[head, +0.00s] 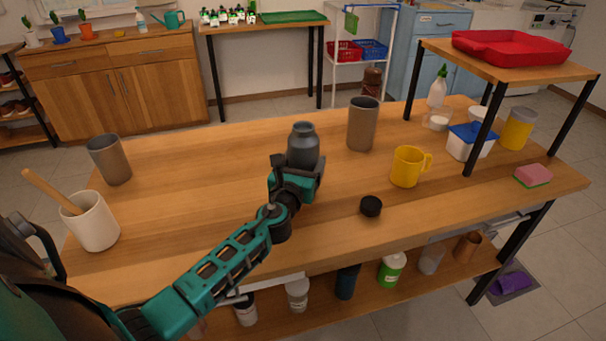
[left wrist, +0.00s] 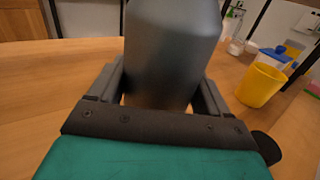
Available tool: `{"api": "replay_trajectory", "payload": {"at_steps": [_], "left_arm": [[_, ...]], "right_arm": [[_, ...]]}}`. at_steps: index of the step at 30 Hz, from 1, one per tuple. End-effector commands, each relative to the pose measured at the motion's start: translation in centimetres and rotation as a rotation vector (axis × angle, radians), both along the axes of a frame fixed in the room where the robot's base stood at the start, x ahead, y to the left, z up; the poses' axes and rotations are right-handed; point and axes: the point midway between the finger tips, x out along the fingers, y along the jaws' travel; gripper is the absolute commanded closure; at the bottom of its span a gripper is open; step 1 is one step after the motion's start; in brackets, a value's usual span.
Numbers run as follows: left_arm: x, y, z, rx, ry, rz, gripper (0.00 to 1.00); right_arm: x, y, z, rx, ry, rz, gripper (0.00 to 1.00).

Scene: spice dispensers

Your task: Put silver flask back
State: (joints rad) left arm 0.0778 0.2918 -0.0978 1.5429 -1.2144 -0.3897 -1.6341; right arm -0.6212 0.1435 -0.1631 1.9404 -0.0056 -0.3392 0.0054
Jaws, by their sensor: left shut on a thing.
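A dark grey-blue flask (head: 303,146) with a narrow neck stands upright at the middle of the wooden table (head: 220,170). My left gripper (head: 296,172) is shut on it from the near side. In the left wrist view the flask (left wrist: 172,55) fills the space between the two fingers (left wrist: 160,92). The gripper hides the flask's lower part in the head view, so I cannot tell if its base touches the table. A small black cap (head: 371,206) lies on the table to the right of the gripper. My right gripper is not in view.
Grey cups stand at the left (head: 109,160) and behind right (head: 363,124). A yellow mug (head: 408,167), a white-blue tub (head: 470,142) and a raised shelf (head: 500,68) are to the right. A white mortar (head: 91,222) is at left. Several containers stand on the lower shelf (head: 325,292).

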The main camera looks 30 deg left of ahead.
Motion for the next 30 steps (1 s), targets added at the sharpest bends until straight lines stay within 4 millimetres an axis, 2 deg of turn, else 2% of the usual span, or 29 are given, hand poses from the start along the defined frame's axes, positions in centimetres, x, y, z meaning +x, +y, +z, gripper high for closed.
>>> {"api": "replay_trajectory", "payload": {"at_steps": [1,3,11,16,17,23,30], "left_arm": [[0.04,0.03,-0.93,0.000,-0.003,0.001,0.78],[0.05,0.04,-1.25,0.001,-0.004,0.001,0.78],[0.04,0.02,-1.13,0.001,-0.004,0.000,0.78],[0.05,0.04,-1.66,0.001,-0.004,0.000,0.78],[0.01,0.02,-1.65,0.000,-0.001,0.000,0.19],[0.01,0.01,-1.62,0.000,-0.001,0.000,0.00],[0.01,0.01,-1.53,0.000,-0.001,0.000,0.00]], "right_arm": [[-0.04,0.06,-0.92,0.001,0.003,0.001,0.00],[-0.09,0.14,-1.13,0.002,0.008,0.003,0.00],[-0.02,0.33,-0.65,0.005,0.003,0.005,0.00],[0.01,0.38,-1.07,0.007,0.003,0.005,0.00],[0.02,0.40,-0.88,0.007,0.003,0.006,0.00],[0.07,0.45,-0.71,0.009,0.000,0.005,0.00],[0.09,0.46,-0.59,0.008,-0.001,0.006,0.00]]}}
